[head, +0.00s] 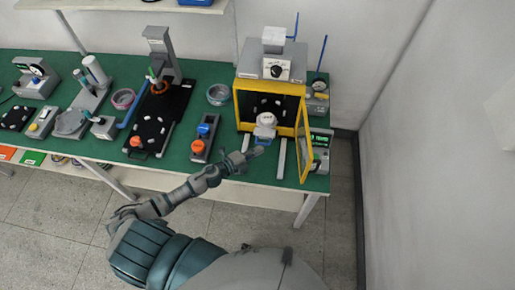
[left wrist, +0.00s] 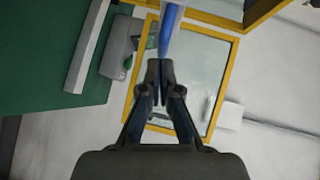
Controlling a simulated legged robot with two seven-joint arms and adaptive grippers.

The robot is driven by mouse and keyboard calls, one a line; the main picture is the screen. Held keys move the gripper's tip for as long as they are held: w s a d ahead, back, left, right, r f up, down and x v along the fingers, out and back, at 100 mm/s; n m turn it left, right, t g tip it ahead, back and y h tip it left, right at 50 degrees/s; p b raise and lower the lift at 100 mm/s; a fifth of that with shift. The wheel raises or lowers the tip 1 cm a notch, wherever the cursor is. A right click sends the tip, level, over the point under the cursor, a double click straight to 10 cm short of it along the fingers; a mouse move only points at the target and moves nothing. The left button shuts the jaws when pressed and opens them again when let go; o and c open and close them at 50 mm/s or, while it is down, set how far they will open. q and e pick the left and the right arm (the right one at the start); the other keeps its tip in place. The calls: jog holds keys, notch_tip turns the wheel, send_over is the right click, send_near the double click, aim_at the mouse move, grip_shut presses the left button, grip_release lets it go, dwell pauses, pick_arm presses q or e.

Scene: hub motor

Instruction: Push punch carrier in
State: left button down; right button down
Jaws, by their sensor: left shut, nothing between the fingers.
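The punch carrier (head: 265,133), with a white round part on top and a blue handle, sits at the front opening of the yellow-framed press (head: 237,105). The press's yellow-framed door (head: 305,145) stands open on the right. My left gripper (head: 257,152) is shut and empty, just in front of the carrier. In the left wrist view the closed fingertips (left wrist: 160,64) are at the near end of a blue bar (left wrist: 170,35), seemingly the handle; I cannot tell whether they touch. The open door's glass (left wrist: 205,75) lies behind them. My right gripper is not in view.
Two light rails (head: 281,158) run out of the press toward the table's front edge. A small block with blue and orange knobs (head: 203,138) stands left of the gripper. A grey device with a green display (head: 321,145) is right of the door. Other fixtures fill the green table's left side.

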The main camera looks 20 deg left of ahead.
aim_at(263, 137)
pick_arm(q)
jog(key=shift+w+a+f, duration=0.1)
jog(key=shift+w+a, duration=0.05)
jog(key=shift+w, duration=0.25)
jog(key=w, duration=0.2)
jog(key=w+a, duration=0.1)
jog(key=w, duration=0.2)
jog(key=shift+s, duration=0.15)
